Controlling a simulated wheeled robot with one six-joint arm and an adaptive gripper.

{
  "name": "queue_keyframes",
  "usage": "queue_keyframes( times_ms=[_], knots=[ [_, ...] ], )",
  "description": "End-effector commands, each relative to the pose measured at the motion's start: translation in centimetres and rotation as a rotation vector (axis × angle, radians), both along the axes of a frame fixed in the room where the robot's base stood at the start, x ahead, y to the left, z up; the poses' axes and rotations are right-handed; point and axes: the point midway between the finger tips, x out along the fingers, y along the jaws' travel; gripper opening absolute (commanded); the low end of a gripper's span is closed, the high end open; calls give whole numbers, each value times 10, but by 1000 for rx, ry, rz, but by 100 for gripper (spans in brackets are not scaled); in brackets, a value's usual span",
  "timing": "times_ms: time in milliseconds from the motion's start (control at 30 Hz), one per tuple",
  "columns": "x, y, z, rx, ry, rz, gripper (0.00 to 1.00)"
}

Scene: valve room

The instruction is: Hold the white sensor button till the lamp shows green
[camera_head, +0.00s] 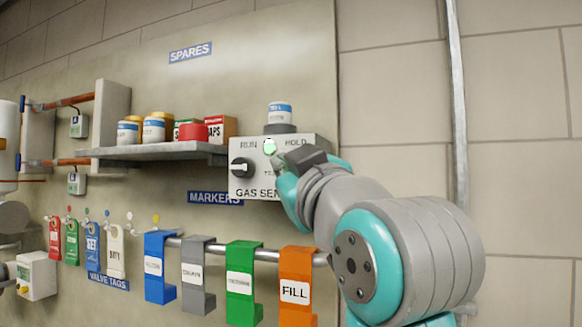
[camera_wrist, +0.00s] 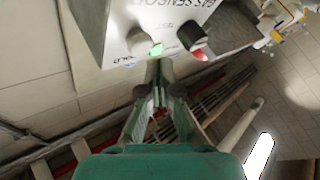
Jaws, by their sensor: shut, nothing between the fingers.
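The gas sensor box (camera_head: 262,186) is mounted on the panel in the head view; it also shows at the top of the wrist view (camera_wrist: 100,20). Its lamp (camera_head: 270,147) glows green, and the green shows in the wrist view too (camera_wrist: 156,50). A pale round shape beside the lamp in the wrist view looks like the white button (camera_wrist: 138,42); in the head view my gripper hides that spot. My gripper (camera_wrist: 158,68) is shut and empty, its tips close to the box face by the lamp. I cannot tell whether they touch the button.
A black knob (camera_head: 242,167) sits left of the lamp. A shelf (camera_head: 165,151) with jars and boxes is to the left. Colored hooked markers (camera_head: 240,283) hang on a rail below. A vertical pipe (camera_head: 457,110) runs down the wall at right.

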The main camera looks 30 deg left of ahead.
Motion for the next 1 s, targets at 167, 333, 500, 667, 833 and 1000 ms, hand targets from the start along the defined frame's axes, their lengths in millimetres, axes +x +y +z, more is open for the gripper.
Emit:
queue_keyframes(
  times_ms=[167,333,500,667,833,1000],
  knots=[
    [0,0,0,0,0,0,0],
    [-5,-1,0,-1,0,1,0],
    [-19,-4,0,0,-1,1,0],
    [-33,-7,0,0,-1,1,0],
    [-45,-11,0,0,-1,1,0],
    [-48,-12,0,-1,1,0,0]
  ],
)
